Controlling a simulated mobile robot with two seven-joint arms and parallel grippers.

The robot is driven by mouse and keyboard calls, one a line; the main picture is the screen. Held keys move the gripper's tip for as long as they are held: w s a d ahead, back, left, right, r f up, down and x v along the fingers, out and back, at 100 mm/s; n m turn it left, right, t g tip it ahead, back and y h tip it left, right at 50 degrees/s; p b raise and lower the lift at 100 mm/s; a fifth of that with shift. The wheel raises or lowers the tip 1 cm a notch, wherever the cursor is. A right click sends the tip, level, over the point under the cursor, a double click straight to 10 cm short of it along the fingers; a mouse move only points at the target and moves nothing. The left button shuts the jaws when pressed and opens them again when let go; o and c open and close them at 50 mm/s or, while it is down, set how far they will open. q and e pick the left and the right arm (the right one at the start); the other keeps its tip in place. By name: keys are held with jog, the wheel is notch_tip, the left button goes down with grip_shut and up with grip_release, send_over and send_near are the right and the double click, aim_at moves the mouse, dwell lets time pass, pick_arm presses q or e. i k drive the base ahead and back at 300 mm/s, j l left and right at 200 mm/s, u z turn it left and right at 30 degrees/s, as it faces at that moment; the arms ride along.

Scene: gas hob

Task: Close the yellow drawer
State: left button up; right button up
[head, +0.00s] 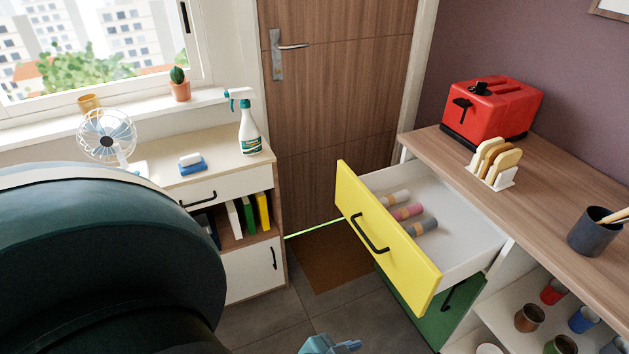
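The yellow drawer (385,236) is pulled well out of the wooden-topped cabinet on the right. Its yellow front with a black bar handle (370,232) faces left, towards the door side. Inside the white drawer box lie several small rolls in beige, pink and grey. A large dark teal link of my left arm fills the lower left of the head view. A small light-blue and grey part (330,345), seemingly of my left gripper, shows at the bottom edge, below and left of the drawer and apart from it. Its fingers are not clearly visible. My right gripper is not in view.
A green drawer (440,308) sits below the yellow one, with cups on shelves (550,315) to its right. A red toaster (492,112), a toast rack (492,165) and a dark pot (594,237) stand on the worktop. Floor (300,312) is open left of the drawer.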

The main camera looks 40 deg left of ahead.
aim_at(465, 242)
jog(key=u, duration=0.95)
jog(key=i+l+u, duration=0.1)
jog(key=i+l, duration=0.2)
jog(key=i, duration=0.15)
